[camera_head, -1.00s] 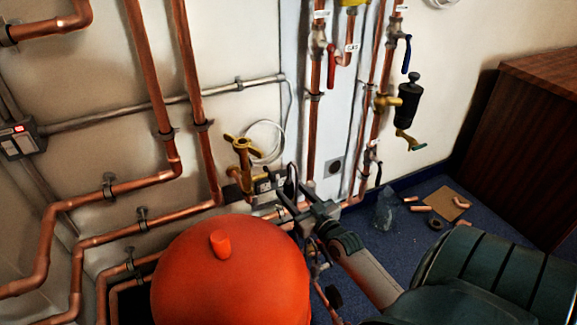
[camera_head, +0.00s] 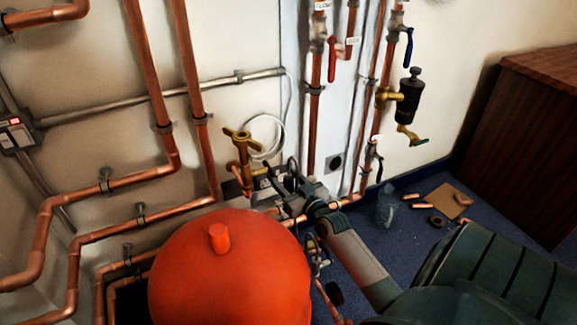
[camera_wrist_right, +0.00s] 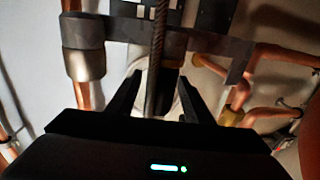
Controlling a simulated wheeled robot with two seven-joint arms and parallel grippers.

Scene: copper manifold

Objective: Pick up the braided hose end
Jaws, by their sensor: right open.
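The braided hose (camera_wrist_right: 158,38) shows in the right wrist view as a thin dark twisted line hanging down at the top middle. Its lower end is in line with the gap between my fingers; I cannot tell how deep it sits between them. My right gripper (camera_wrist_right: 159,92) is open, with a black finger on each side of the gap. In the head view my right gripper (camera_head: 279,184) is near the wall, beside a brass valve (camera_head: 243,155). A small dark loop by it may be the hose, but it is too small to tell. My left gripper is not in view.
A large red vessel (camera_head: 230,270) stands in front, left of my right arm. Copper pipes (camera_head: 205,150) run along the wall. In the right wrist view a grey metal bar (camera_wrist_right: 215,43) crosses ahead of the fingers. Loose fittings and a brown card (camera_head: 443,200) lie on the blue floor.

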